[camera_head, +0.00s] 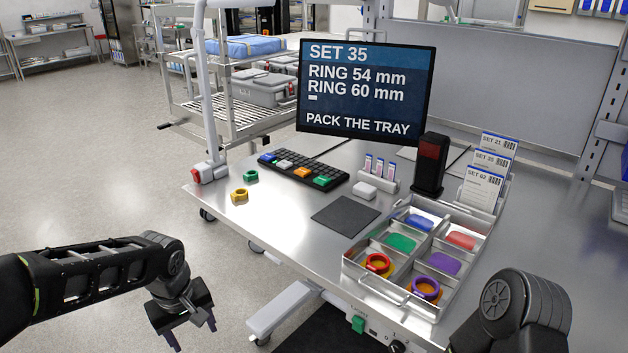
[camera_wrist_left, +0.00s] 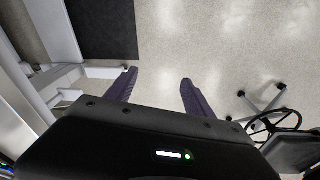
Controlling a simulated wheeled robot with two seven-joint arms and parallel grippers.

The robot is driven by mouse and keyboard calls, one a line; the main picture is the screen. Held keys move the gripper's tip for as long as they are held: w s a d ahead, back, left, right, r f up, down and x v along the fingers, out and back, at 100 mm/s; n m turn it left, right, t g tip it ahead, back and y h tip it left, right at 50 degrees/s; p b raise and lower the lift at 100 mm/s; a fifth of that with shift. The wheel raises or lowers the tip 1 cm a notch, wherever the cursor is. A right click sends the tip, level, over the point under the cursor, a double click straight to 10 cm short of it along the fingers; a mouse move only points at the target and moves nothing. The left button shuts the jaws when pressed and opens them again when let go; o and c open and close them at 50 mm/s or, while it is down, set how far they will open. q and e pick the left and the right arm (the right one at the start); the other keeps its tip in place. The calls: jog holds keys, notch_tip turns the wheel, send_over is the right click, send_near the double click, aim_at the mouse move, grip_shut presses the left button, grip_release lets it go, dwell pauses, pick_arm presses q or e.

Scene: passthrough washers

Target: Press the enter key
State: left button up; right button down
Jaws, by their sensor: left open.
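A black keyboard (camera_head: 280,170) lies on the steel table left of centre in the head view. Key labels are too small to read, so I cannot tell which is enter. My left gripper (camera_head: 193,337) is open and empty, low at the left, off the table's front edge and well apart from the keyboard. In the left wrist view its fingers (camera_wrist_left: 158,78) point over bare floor. Part of my right arm shows at bottom right; its gripper is out of view.
A monitor (camera_head: 366,90) reads SET 35, RING 54 mm, RING 60 mm, PACK THE TRAY. A green nut (camera_head: 250,176) and yellow nut (camera_head: 239,195) lie left of the keyboard. A dark mat (camera_head: 345,215) and compartment tray (camera_head: 391,290) lie to the right. A lamp post (camera_head: 204,90) stands at the left.

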pick_arm(q)
jog(key=s+d+f+m+h, duration=0.1)
jog(key=s+d+f, duration=0.25)
jog(key=f, duration=0.35)
jog(key=s+d+f+m+g+h, duration=0.1)
jog(key=s+d+f+h, duration=0.15)
jog(key=d+f, duration=0.3)
jog(key=s+d+f+m+h, duration=0.1)
jog(key=s+d+f+m, duration=0.15)
jog(key=f, duration=0.45)
jog(key=s+d+f, duration=0.3)
jog(key=s+f, duration=0.6)
jog(key=s, duration=0.3)
jog(key=shift+s+d+f, duration=0.2)
jog(key=shift+s+f, duration=0.1)
jog(key=shift+s, duration=0.1)
jog(key=shift+m, duration=0.25)
jog(key=shift+c, duration=0.4)
